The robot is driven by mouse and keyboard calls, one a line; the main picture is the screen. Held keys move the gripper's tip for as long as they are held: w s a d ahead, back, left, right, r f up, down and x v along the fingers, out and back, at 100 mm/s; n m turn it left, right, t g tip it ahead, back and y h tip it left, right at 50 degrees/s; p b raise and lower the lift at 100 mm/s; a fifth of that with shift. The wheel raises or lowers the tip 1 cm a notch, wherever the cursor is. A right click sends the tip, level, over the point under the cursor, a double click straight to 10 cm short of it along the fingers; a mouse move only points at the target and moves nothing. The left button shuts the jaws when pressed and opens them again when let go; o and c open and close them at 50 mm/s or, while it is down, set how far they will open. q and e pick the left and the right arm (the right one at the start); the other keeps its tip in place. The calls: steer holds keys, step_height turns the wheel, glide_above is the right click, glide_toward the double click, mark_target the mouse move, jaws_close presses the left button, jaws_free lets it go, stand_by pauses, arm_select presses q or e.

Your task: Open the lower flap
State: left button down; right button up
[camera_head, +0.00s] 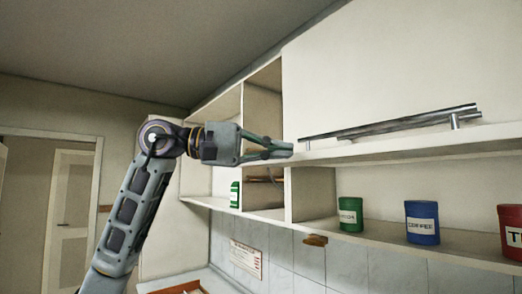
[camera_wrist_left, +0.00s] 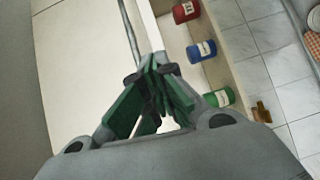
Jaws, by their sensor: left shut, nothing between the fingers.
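A broad white cabinet flap (camera_head: 385,65) fills the upper right of the head view and looks shut. A long metal bar handle (camera_head: 400,123) runs along its lower edge. My left gripper (camera_head: 290,150) is shut and empty, its fingertips close to the left end of the handle; whether they touch it I cannot tell. In the left wrist view the flap (camera_wrist_left: 75,60) lies left of the fingers, and the handle (camera_wrist_left: 129,30) runs up from near the fingertips (camera_wrist_left: 152,62). My right gripper is not in view.
Below the flap, an open shelf (camera_head: 385,232) holds a green tin (camera_head: 350,215), a blue tin (camera_head: 422,222) and a red tin (camera_head: 511,232). Open cubbies (camera_head: 262,97) lie left of the flap, with a green-and-white box (camera_head: 235,194). Free air lies in front of the flap.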

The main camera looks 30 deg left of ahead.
arm_select(q)
steer(key=s+a+r+m+t+y+b, duration=0.1)
steer(key=s+a+m+t+y+b, duration=0.1)
steer(key=a+m+t, duration=0.3)
steer(key=s+a+r+m+t+y+b, duration=0.1)
steer(key=s+a+m+t+y+b, duration=0.1)
steer(key=a+m+t+y, duration=0.3)
steer(key=shift+a+r+t+b, duration=0.2)
steer(key=shift+a+t+b, duration=0.35)
steer(key=shift+a+t, duration=0.35)
steer(key=shift+d+r, duration=0.1)
steer(key=shift+p+x, duration=3.6)
steer(key=shift+x, duration=1.35)
steer(key=shift+f+b, duration=1)
steer(key=shift+f, duration=1)
